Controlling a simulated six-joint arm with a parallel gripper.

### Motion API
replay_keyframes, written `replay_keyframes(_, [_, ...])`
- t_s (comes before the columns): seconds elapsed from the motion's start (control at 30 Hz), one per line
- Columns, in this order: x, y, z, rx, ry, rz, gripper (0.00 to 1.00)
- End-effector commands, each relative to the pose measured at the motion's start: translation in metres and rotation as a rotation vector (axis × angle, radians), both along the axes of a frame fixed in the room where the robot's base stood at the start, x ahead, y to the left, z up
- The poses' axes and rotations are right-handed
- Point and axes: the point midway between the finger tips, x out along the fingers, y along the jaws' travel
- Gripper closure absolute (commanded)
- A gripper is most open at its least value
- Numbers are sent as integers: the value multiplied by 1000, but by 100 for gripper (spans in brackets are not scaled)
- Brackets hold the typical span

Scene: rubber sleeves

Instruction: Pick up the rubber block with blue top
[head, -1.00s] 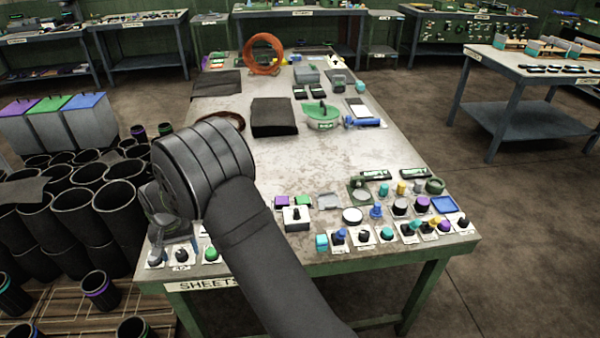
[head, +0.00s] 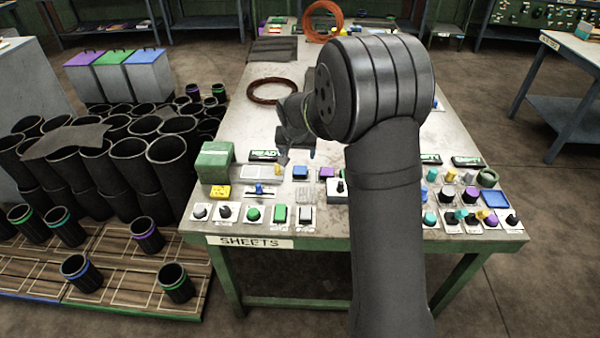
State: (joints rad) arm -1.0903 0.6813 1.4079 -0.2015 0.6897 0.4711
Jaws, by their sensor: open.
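The rubber block with blue top (head: 300,172) stands on the near half of the worktable, just left of a purple-topped block (head: 326,174). Only its small blue top and darker side show. My gripper (head: 296,158) is open. It hangs above and slightly behind the blue-topped block in the picture, apart from it as far as I can tell. My wrist and arm hide part of the table to the right. The fingers are small, and nothing shows between them.
A blue knob (head: 259,189), a green bracket-like box (head: 215,162) and a yellow piece (head: 220,191) lie to the left. Several knobs and buttons line the table's front edge. A brown ring (head: 273,91) lies farther back. Black rubber sleeves (head: 100,150) crowd the floor at left.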

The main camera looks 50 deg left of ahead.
Motion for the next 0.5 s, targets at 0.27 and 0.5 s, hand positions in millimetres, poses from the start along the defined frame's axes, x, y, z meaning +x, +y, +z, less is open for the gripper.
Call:
replay_keyframes(0.27, [15,14,-51,-3,1,1,31])
replay_keyframes(0.5, [21,20,-69,0,0,1,31])
